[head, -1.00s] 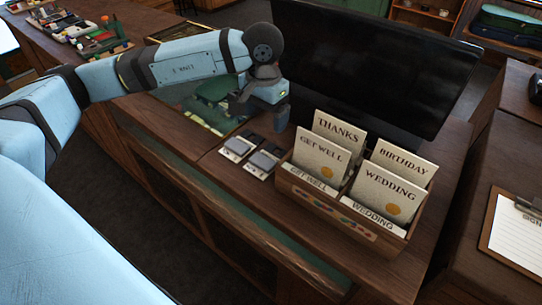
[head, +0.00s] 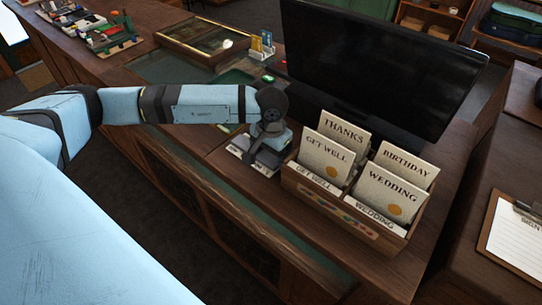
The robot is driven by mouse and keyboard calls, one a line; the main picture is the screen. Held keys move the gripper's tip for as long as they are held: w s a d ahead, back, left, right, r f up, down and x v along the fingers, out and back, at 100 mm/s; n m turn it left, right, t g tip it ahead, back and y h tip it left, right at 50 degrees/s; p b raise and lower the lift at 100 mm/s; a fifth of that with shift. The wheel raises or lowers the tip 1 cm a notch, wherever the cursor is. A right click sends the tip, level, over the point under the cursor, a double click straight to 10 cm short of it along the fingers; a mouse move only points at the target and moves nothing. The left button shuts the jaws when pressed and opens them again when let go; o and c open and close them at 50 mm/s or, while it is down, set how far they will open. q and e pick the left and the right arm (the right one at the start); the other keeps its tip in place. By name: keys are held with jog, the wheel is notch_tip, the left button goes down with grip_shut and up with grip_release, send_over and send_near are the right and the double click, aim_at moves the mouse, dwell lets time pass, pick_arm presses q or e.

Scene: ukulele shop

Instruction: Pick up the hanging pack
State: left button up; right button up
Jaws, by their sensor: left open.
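My left gripper (head: 257,157) points down over the packs and is open. Whether its fingers touch a pack is hidden. My right gripper is out of view.
A wooden box (head: 335,213) of greeting cards stands close to the right of my left gripper. A large dark monitor (head: 380,65) is behind. A glass-topped case (head: 208,40) and a small card stand (head: 261,45) are farther back.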

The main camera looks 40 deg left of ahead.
aim_at(271, 156)
pick_arm(q)
jog(key=shift+f, duration=0.15)
jog(key=c, duration=0.7)
notch_tip(271, 156, up, 20)
jog(key=shift+r+b, duration=0.1)
jog(key=shift+b, duration=0.95)
